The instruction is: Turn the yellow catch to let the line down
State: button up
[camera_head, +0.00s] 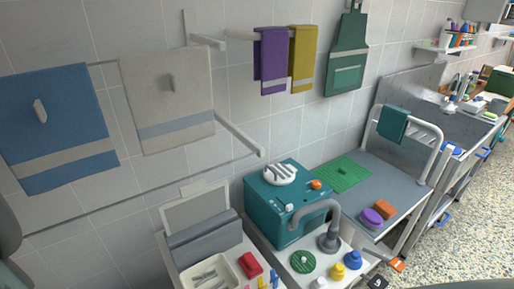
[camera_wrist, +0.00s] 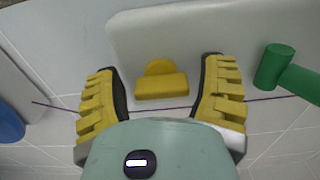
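The yellow catch (camera_wrist: 161,84) shows in the wrist view as a block with a rounded tab, in front of a pale panel (camera_wrist: 200,25). My gripper (camera_wrist: 159,72) is open, with its yellow ribbed fingers on either side of the catch. Gaps show between the catch and both fingers. A thin purple line (camera_wrist: 262,100) runs across the wall on both sides, and its middle stretch is partly hidden behind the fingers. I cannot pick out the catch or my gripper in the head view.
A green cylindrical part (camera_wrist: 285,70) sits close right of my gripper. A blue object (camera_wrist: 8,124) is at the far left. In the head view, towels hang on the tiled wall, including a blue one (camera_head: 60,115), above a teal box (camera_head: 262,208) and a grey table (camera_head: 375,178).

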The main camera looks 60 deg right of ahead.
jog(key=shift+o, duration=0.8)
jog(key=shift+d, duration=0.15)
jog(key=v, duration=1.1)
jog(key=shift+d, duration=0.4)
jog(key=shift+s, duration=0.3)
